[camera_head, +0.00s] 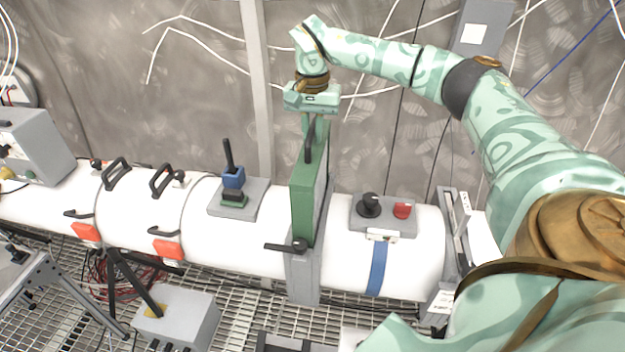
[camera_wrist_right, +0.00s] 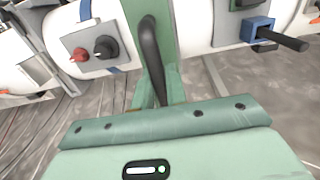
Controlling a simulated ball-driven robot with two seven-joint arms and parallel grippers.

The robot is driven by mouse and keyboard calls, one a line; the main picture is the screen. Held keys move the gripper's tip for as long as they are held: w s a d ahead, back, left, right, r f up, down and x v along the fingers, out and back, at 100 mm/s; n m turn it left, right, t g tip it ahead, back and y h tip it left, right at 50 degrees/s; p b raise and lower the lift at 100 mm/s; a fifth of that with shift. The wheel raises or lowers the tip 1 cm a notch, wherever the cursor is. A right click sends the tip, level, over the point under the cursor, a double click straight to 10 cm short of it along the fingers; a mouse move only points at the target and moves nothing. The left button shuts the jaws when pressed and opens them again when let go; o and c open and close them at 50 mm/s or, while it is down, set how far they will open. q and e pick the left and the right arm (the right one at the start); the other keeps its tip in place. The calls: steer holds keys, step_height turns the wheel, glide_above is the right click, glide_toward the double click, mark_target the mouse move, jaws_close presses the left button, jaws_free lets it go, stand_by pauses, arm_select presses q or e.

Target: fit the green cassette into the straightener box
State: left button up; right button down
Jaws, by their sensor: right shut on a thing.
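The green cassette (camera_head: 309,190) is a tall flat plate with a black handle (camera_head: 310,140) on its top edge. It stands upright over the grey straightener box (camera_head: 303,275), which is set in the white tube. Its lower end meets the box, but I cannot tell how deep it sits. My right gripper (camera_head: 314,122) is above the cassette, shut on its handle. In the right wrist view the cassette (camera_wrist_right: 166,45) and black handle (camera_wrist_right: 152,62) show beyond the gripper (camera_wrist_right: 160,92). My left gripper is not in view.
A black lever (camera_head: 288,246) sticks out at the box's front. A pad with a blue block (camera_head: 233,177) and upright black rod is left on the tube. A panel with a black knob (camera_head: 369,204) and red button (camera_head: 402,211) is right. The wall is behind.

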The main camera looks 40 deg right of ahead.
step_height(320, 180, down, 14)
steer(key=shift+p, duration=0.3)
steer(key=shift+f, duration=0.55)
steer(key=c, duration=1.4)
jaws_free()
step_height(320, 180, up, 13)
steer(key=shift+r+b, duration=0.15)
steer(key=shift+b, duration=0.3)
